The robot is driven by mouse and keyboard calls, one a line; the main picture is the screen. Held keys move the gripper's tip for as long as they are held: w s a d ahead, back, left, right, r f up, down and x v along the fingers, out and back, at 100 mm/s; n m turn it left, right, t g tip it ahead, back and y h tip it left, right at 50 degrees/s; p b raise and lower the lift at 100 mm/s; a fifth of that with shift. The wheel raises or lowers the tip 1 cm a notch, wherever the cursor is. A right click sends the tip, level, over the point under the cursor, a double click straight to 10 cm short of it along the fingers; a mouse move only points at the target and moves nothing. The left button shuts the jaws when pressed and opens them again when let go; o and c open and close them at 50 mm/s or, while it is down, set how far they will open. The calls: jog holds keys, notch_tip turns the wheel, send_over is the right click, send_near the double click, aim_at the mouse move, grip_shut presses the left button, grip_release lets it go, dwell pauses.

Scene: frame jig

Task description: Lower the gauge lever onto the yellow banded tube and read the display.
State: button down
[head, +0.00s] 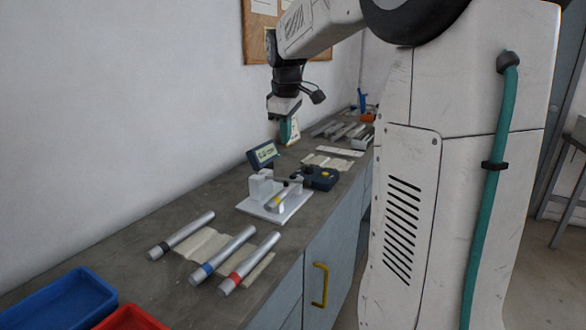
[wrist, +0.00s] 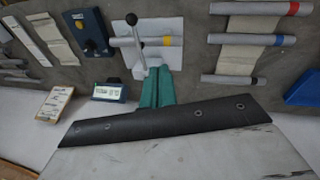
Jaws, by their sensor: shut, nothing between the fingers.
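The tube with a yellow band (head: 274,202) lies in a white jig (head: 249,207) on the bench; its yellow band also shows in the wrist view (wrist: 166,41). The gauge lever (wrist: 136,36) is a thin bar with a dark ball at its end, crossing near the tube; I cannot tell whether it touches. The display (head: 263,155) stands behind the jig, with lit digits too small to read; it also shows in the wrist view (wrist: 108,92). My gripper (head: 289,132), with teal fingers, is shut and empty, above and behind the jig, apart from the lever.
A dark blue device (head: 320,178) with a yellow button sits right beside the jig. Tubes with black, blue (head: 208,268) and red (head: 233,279) bands lie in front on cloth. Blue (head: 62,303) and red bins stand nearest. Several grey parts lie farther back.

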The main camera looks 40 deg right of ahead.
jog(key=w+d, duration=0.2)
jog(key=d, duration=0.2)
send_over(300, 181)
jog(key=s, duration=0.1)
jog(key=shift+n, duration=0.3)
jog(key=f, duration=1.2)
jog(key=shift+a+f, duration=0.4)
jog(key=shift+d+f, duration=0.1)
